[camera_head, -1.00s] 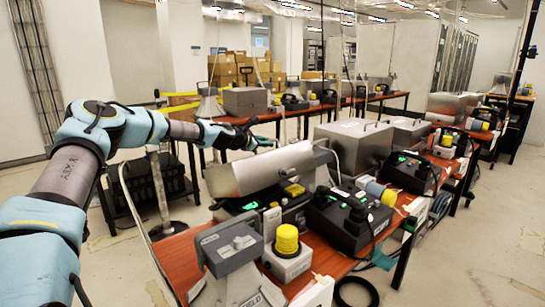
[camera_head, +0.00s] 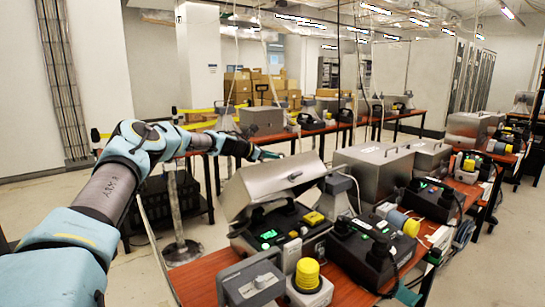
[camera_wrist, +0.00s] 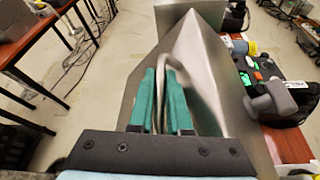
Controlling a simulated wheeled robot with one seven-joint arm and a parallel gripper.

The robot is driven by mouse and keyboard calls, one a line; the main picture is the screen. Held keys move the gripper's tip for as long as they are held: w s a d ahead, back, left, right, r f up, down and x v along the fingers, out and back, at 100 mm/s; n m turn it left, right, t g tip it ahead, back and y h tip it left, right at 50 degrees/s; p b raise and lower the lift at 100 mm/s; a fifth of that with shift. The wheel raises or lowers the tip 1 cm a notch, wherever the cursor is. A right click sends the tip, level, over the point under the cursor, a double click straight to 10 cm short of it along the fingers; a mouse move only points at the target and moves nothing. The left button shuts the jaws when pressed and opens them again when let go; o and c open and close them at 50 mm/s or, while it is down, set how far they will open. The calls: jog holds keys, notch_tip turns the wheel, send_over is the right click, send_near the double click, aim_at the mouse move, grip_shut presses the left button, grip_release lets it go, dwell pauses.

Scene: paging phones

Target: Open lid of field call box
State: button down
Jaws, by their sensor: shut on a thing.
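The field call box (camera_head: 268,243) stands on the near wooden table, a dark unit with green lights and a yellow part on top. Its silver metal lid (camera_head: 262,184) is raised and tilted, leaving the front of the panel visible. My gripper (camera_head: 266,154) is at the far upper side of the lid. In the wrist view, the teal fingers of my gripper (camera_wrist: 162,75) are shut on the lid's curved metal handle (camera_wrist: 178,66), with the lid's grey surface (camera_wrist: 210,62) beside and below. The rear hinge area is hidden in the head view.
A dark phone unit (camera_head: 372,247) stands right of the box. A yellow-topped beacon (camera_head: 307,275) and a grey hooded device (camera_head: 250,284) stand in front. A closed silver case (camera_head: 372,172) is behind to the right. Bare floor lies left of the table.

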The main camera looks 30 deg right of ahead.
jog(key=c, duration=1.2)
grip_release()
jog(key=shift+o, duration=0.2)
jog(key=b+v, duration=0.4)
jog(key=v, duration=0.5)
jog(key=shift+s+a, duration=0.1)
jog(key=shift+a, duration=0.35)
jog(key=shift+s+a+r, duration=0.15)
jog(key=shift+a+r, duration=0.1)
jog(key=shift+a, duration=0.15)
